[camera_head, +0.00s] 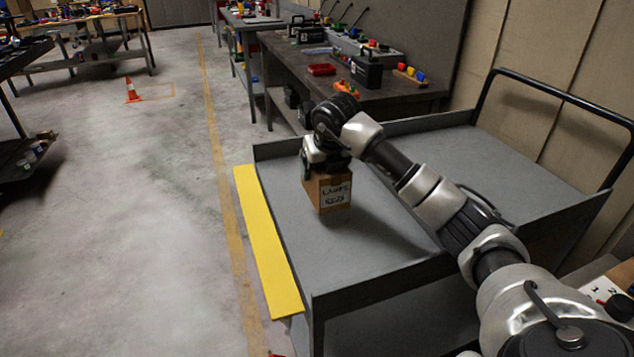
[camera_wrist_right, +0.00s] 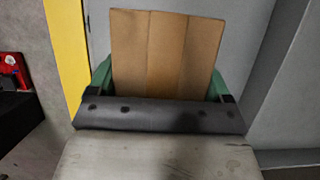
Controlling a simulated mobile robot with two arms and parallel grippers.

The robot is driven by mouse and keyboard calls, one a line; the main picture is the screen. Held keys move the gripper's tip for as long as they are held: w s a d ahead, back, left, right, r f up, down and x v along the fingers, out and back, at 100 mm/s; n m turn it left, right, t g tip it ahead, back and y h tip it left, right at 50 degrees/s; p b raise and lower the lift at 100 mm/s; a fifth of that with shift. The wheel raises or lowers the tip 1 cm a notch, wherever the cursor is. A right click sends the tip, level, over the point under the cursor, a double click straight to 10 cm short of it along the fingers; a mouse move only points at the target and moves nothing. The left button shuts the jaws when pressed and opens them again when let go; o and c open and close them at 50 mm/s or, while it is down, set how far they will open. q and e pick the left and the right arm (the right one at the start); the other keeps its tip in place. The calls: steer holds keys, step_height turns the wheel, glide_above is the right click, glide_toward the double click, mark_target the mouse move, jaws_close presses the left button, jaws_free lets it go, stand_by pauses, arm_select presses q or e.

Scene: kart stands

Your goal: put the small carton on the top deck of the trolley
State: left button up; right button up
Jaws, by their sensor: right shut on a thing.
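The small carton (camera_head: 333,196) is a brown cardboard box with dark lettering on its side. My right gripper (camera_head: 324,174) is over it from above and shut on its upper part. The right wrist view shows the carton (camera_wrist_right: 166,52) between the two green fingers of the gripper (camera_wrist_right: 163,82). The carton is upright over the grey top deck (camera_head: 385,255) of the trolley, near its left edge. A dark shadow lies close by its base; I cannot tell whether the base touches the deck. My left gripper is not in view.
The trolley has low raised ends, a yellow strip (camera_head: 267,240) along its left side and a black push handle (camera_head: 560,93) at the right. The deck around the carton is clear. A workbench (camera_head: 385,97) with toolboxes stands behind. An orange cone (camera_head: 132,90) stands on the floor.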

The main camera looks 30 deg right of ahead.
mark_target(324, 178)
steer(key=shift+w+a+f, duration=0.45)
steer(key=shift+w+f, duration=0.15)
steer(key=shift+w, duration=0.25)
steer(key=shift+f, duration=0.35)
step_height(324, 178, down, 2)
steer(key=shift+f, duration=0.55)
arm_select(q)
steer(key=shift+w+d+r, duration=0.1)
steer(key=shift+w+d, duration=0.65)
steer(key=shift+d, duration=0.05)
arm_select(e)
steer(key=o, duration=1.1)
steer(key=shift+f, duration=0.1)
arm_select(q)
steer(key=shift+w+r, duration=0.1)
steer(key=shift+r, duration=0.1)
arm_select(e)
steer(key=v, duration=1.2)
steer(key=shift+s, duration=0.15)
